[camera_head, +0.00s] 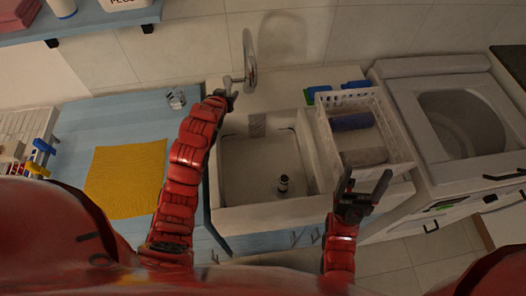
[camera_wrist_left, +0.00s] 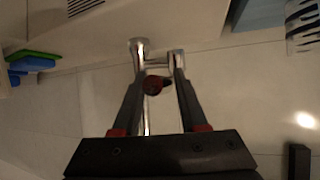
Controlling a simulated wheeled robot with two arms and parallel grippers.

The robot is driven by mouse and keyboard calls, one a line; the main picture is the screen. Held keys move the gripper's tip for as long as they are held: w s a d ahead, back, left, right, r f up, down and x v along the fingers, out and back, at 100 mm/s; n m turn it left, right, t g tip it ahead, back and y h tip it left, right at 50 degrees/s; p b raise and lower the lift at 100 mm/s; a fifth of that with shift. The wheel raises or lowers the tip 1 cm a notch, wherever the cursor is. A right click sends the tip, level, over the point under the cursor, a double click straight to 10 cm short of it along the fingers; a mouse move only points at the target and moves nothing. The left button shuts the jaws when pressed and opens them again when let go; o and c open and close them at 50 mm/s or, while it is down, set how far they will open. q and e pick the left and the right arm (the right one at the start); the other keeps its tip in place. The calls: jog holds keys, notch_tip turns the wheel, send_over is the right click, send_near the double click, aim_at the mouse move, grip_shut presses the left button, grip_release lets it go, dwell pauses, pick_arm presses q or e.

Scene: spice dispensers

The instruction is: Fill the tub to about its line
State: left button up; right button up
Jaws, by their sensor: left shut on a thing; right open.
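The tub (camera_head: 240,160) is a white sink basin below the wall. A small dark cylinder (camera_head: 283,184) stands on its floor. I cannot make out a fill line or any water in it. The chrome tap (camera_head: 250,68) rises at the back of the tub. My left gripper (camera_head: 230,96) is at the tap's left side, shut on its handle. In the left wrist view the fingers (camera_wrist_left: 157,75) are on either side of the chrome tap part, with a round red piece (camera_wrist_left: 153,85) between them. My right gripper (camera_head: 366,185) is open and empty, in front of the basket.
A white basket (camera_head: 397,135) with rolled cloths stands right of the tub, with blue and green items (camera_head: 322,92) behind it. A washing machine (camera_head: 400,100) is further right.

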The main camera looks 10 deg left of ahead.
pick_arm(q)
jog(key=shift+w+r, duration=0.15)
jog(key=shift+r, duration=0.45)
jog(key=shift+w+r, duration=0.15)
jog(key=shift+r, duration=0.55)
jog(key=shift+w+a+r+p, duration=0.1)
jog(key=shift+w+r+p, duration=0.25)
jog(key=shift+r, duration=0.5)
dwell(5.8)
